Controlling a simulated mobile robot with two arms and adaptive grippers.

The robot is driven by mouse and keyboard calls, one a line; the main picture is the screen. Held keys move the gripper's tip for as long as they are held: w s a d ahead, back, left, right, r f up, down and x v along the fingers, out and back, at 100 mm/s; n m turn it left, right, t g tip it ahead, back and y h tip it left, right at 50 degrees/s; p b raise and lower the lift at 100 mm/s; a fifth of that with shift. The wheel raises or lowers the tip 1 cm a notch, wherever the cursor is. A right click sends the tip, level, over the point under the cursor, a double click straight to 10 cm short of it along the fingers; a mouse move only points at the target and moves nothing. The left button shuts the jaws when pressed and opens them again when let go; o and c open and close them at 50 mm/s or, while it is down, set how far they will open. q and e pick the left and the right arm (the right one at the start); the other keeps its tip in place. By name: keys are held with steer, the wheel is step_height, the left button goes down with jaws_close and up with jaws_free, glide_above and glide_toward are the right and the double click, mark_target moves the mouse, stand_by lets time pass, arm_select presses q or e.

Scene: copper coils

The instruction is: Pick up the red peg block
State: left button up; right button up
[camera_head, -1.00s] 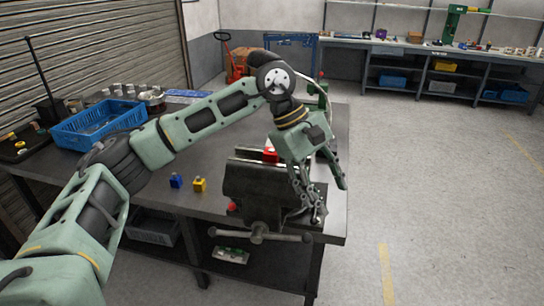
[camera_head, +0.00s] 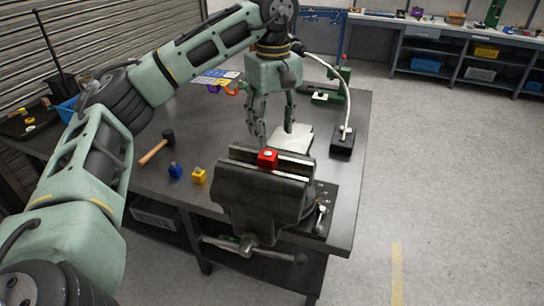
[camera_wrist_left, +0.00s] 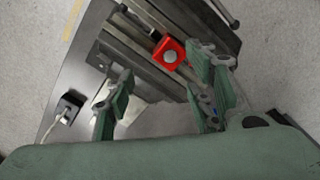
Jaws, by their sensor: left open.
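The red peg block (camera_head: 267,158) sits between the jaws of the dark bench vise (camera_head: 255,200). In the left wrist view the red peg block (camera_wrist_left: 169,53) shows its pale round peg on top, with the vise jaws (camera_wrist_left: 140,45) beside it. My left gripper (camera_head: 272,138) is open and empty, with its fingers pointing down behind the vise and above the table. In the left wrist view the left gripper (camera_wrist_left: 160,100) has its fingers spread apart, with the block beyond the tips. My right gripper is not in view.
A blue block (camera_head: 175,171) and a yellow block (camera_head: 199,176) stand on the table left of the vise. A hammer (camera_head: 158,147) lies behind them. A black base with a white cable (camera_head: 342,142) stands at the right edge. A pale plate (camera_head: 292,139) lies behind the vise.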

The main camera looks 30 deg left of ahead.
mark_target(272, 153)
arm_select(q)
steer(key=f+p, duration=0.1)
steer(key=s+f+p, duration=0.1)
steer(key=f, duration=0.1)
steer(key=shift+s, duration=0.15)
steer(key=shift+w+f, duration=0.25)
steer(key=shift+f, duration=1.1)
steer(key=shift+d, duration=0.1)
steer(key=c, duration=0.9)
steer(key=shift+r, duration=0.1)
steer(key=shift+c, duration=0.9)
jaws_close()
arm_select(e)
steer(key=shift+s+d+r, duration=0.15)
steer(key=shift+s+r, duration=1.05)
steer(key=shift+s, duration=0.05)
